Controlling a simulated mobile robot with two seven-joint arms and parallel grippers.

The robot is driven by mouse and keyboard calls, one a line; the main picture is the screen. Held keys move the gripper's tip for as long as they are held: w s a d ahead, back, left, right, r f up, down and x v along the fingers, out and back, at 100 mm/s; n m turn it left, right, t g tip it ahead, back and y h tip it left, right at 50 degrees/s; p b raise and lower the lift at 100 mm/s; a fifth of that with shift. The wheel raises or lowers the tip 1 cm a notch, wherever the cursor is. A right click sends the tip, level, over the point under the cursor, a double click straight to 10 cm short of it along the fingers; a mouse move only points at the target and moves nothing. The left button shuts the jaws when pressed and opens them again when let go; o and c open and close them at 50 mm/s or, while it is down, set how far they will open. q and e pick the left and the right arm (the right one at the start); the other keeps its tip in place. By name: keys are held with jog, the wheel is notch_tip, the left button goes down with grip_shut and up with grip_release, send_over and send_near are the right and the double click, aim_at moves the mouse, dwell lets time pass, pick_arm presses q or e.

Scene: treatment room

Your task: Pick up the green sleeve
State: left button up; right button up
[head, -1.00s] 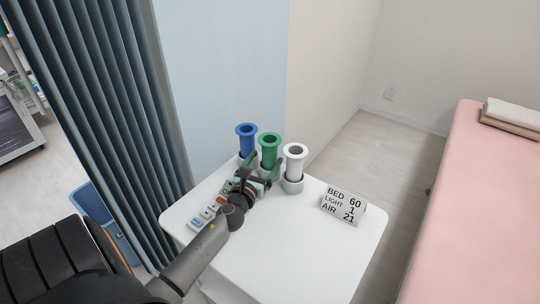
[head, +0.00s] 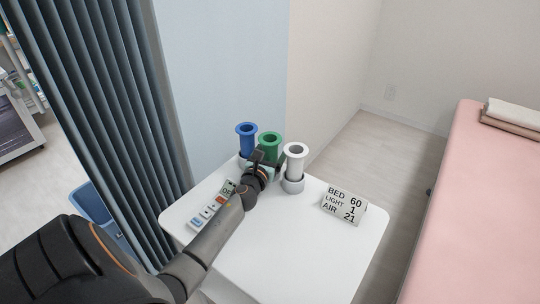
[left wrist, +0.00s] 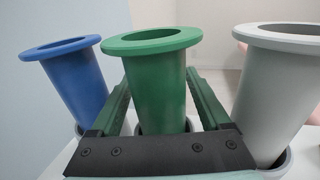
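The green sleeve (head: 270,147) is a flanged tube standing upright between a blue sleeve (head: 246,141) and a white sleeve (head: 295,163). Its base is hidden behind my left gripper (head: 266,163) in the head view. In the left wrist view the green sleeve (left wrist: 158,88) stands between the two fingers of my left gripper (left wrist: 158,80), one on each side, below its flange. The fingers look open, and I cannot tell if either touches it. My right gripper is not in view.
The sleeves stand in holders on a white table (head: 300,250). A remote (head: 207,217) lies left of my arm, and a sign (head: 343,204) stands at the right. A pink bed (head: 480,200) is further right, a grey curtain (head: 115,110) at left. The table's front is clear.

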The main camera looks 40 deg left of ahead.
pick_arm(q)
jog(key=c, duration=1.1)
